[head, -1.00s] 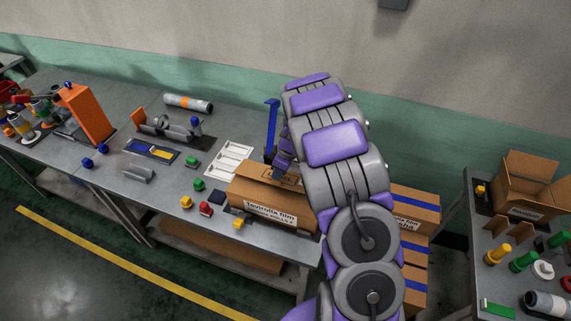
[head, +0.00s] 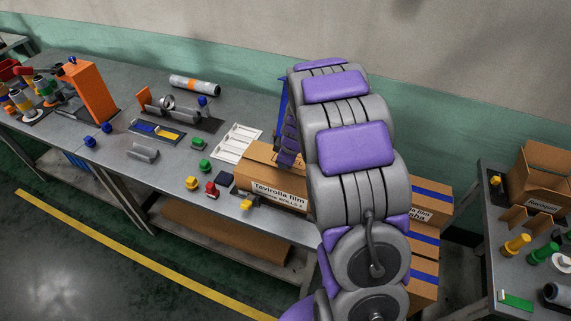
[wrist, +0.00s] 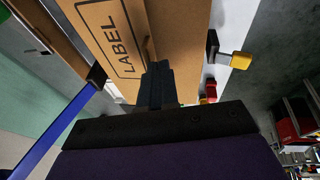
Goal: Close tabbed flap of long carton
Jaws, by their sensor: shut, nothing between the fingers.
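The long carton (head: 268,184) lies on the workbench at its right end, with a white text label on its front side. My purple and grey arm covers its right part in the head view. In the wrist view the carton's brown top (wrist: 185,25) shows a printed LABEL box and fills the upper middle. My gripper (wrist: 155,75) is shut and empty, with its dark fingers over the carton's face near a small slot or tab edge. I cannot tell whether the fingers touch the cardboard. The tabbed flap is not clearly visible in the head view.
A blue upright (head: 283,95) stands close behind the carton, beside my arm. Yellow, red and green small parts (head: 211,189) sit left of the carton. A white tray (head: 236,143) lies behind them. Stacked cartons (head: 425,240) are right of my arm.

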